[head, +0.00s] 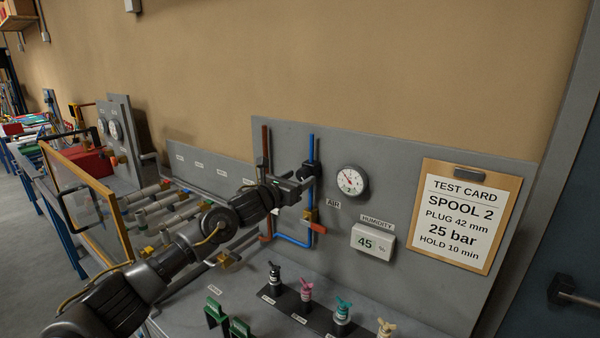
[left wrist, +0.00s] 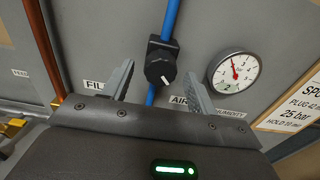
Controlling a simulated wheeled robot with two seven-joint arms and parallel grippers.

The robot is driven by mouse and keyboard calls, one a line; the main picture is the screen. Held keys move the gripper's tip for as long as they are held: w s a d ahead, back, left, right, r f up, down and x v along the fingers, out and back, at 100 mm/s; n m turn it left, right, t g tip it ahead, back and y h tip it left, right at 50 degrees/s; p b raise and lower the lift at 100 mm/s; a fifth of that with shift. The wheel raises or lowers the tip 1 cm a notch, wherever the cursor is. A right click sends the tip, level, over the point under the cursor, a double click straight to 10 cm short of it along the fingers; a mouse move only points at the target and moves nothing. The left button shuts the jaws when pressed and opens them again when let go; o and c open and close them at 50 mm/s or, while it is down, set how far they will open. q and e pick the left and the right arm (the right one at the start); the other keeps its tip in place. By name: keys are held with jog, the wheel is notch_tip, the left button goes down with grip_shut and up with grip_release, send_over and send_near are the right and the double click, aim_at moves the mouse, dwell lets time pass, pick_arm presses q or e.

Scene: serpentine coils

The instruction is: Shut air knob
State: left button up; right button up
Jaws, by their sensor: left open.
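The air knob (left wrist: 160,68) is a black round knob with a white mark on a blue vertical pipe. In the left wrist view its mark slants down to the right. In the head view the knob (head: 311,169) shows on the grey panel, left of the gauge, partly behind my left gripper (head: 306,181). In the left wrist view the left gripper (left wrist: 159,80) is open, with one finger on each side of the knob in the picture. A gap shows on both sides, and I cannot tell whether the fingertips reach around it. The AIR label (head: 334,205) sits below the gauge.
A round gauge (head: 352,181) is close to the right finger. A red-handled valve (head: 316,228) and copper pipe (head: 266,165) are near the arm. A humidity display (head: 372,243) and test card (head: 466,216) are right. Several colored-handled fittings (head: 306,290) stand on the bench below.

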pick_arm(q)
jog(key=shift+w+d, duration=0.45)
jog(key=shift+w, duration=0.1)
jog(key=c, duration=1)
